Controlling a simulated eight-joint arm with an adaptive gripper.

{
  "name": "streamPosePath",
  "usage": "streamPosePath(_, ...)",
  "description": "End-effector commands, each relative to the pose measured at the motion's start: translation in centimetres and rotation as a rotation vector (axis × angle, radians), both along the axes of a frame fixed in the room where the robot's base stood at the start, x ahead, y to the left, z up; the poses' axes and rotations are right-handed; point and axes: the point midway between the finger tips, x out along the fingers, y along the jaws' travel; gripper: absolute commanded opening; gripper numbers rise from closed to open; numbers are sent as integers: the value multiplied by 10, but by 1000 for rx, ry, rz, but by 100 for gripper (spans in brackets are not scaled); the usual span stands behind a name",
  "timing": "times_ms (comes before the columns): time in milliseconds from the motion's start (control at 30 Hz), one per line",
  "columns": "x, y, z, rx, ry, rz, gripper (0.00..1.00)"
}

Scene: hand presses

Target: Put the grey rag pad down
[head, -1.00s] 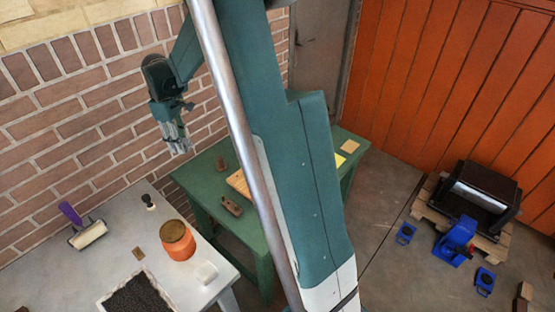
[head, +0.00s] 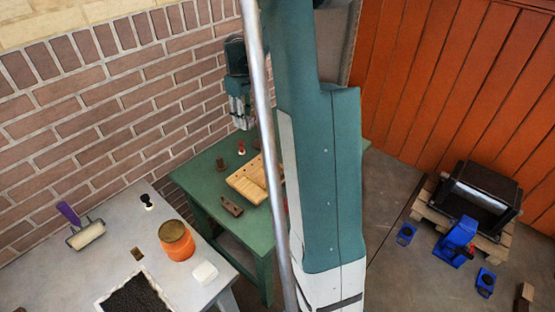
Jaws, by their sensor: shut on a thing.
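My gripper (head: 241,113) is at the upper middle of the head view, pointing down, in front of the brick wall and above the back left part of the green table (head: 203,178). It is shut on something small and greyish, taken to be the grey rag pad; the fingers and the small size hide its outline. The gripper is clear of the table top, with a gap below the fingertips. My arm hides the right part of the green table.
On the green table are a wooden board (head: 246,184), a brown block (head: 231,205) and small stamps (head: 241,148).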

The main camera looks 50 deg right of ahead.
Motion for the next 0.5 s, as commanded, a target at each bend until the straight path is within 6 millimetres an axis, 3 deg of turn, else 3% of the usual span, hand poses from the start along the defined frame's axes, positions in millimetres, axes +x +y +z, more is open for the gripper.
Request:
streamPosePath(200,-31,-55,0,0,0,-77,16)
streamPosePath(500,-65,-106,0,0,0,-152,16)
